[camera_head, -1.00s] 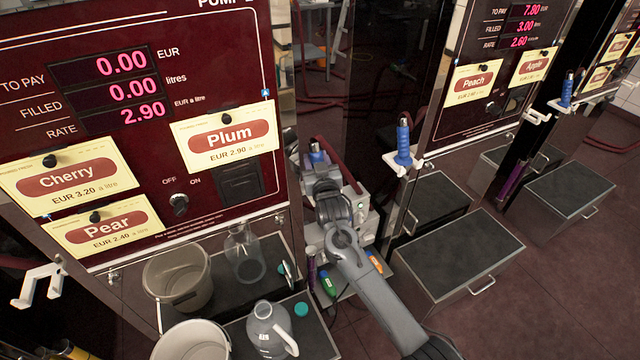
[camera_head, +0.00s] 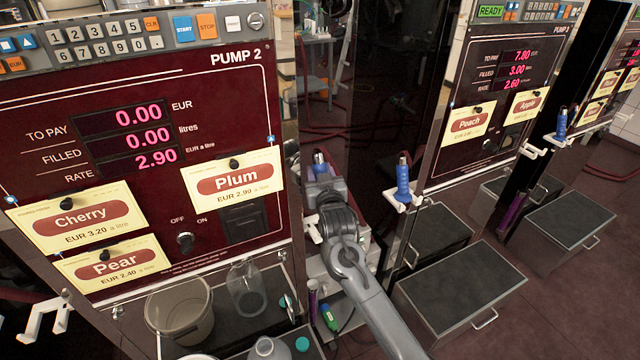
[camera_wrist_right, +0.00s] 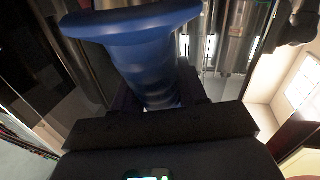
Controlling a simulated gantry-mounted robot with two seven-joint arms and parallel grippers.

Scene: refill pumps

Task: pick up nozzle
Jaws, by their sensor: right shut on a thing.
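A blue nozzle (camera_head: 320,160) shows at the tip of my right gripper (camera_head: 322,180), beside the right edge of the Plum pump (camera_head: 150,235). In the right wrist view the blue nozzle (camera_wrist_right: 150,60) fills the upper middle, its wide flange towards the top, and its lower end sits in the dark jaws. My right gripper is shut on it. The nozzle's lower part is hidden by the gripper in the head view. My left gripper is not in view.
Other blue nozzles sit in white holders at the Peach pump (camera_head: 402,180) and farther right (camera_head: 561,125). A bucket (camera_head: 180,310) and a clear jug (camera_head: 246,290) stand below the Plum pump. An empty white hook (camera_head: 45,315) is at far left. Dark-topped steps (camera_head: 460,285) stand right.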

